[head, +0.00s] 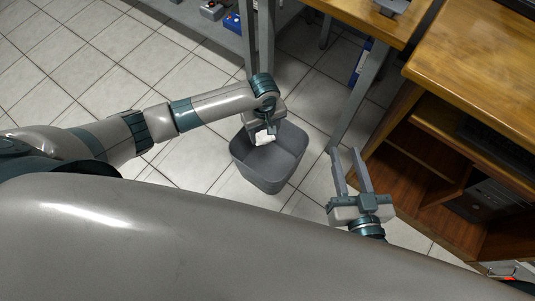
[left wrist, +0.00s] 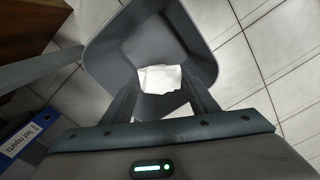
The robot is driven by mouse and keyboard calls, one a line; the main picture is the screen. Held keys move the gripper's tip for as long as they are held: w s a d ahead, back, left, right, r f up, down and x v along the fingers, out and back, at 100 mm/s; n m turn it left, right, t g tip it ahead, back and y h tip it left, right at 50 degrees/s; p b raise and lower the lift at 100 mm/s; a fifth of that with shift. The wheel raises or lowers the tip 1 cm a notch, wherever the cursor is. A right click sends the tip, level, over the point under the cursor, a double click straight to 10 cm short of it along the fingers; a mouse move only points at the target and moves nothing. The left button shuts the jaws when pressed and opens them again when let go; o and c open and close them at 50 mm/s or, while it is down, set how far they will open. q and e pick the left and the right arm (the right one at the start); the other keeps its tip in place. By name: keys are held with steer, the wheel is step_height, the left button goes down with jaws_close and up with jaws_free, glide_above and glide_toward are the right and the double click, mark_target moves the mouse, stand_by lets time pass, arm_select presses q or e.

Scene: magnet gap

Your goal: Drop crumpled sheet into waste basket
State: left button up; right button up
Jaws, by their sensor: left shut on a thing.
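The crumpled sheet (head: 264,138) is white and hangs in my left gripper (head: 268,132), whose arm reaches in from the left. The sheet also shows between the fingers in the left wrist view (left wrist: 160,79). The grey waste basket (head: 268,176) stands on the floor. The gripper and sheet are over the basket's opening, near its far side in the head view; in the left wrist view the open basket (left wrist: 112,42) lies beyond the sheet. My right gripper (head: 345,163) is open and empty, right of the basket. The sheet is partly hidden by the gripper.
A wooden desk (head: 475,60) with shelves stands on the right, close to my right gripper. Grey metal table legs (head: 350,100) rise behind the basket. A blue binder (left wrist: 22,138) shows in the left wrist view. Tiled floor (head: 80,70) is clear on the left.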

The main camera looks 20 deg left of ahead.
steer(key=shift+r, duration=0.15)
arm_select(q)
steer(key=o, duration=0.7)
steer(key=shift+o, duration=0.2)
steer(key=shift+r, duration=0.1)
steer(key=shift+r, duration=0.2)
steer(key=shift+r+p, duration=0.35)
steer(key=shift+r, duration=0.25)
step_height(320, 180, up, 16)
steer(key=p, duration=0.4)
steer(key=shift+f, duration=0.25)
arm_select(e)
steer(key=s+d+f+g+h, duration=0.3)
steer(key=s+d+f+g, duration=0.2)
steer(key=f, duration=0.5)
steer(key=shift+s+d+f+g, duration=0.2)
steer(key=shift+s+d+g, duration=0.2)
steer(key=shift+s+g, duration=0.9)
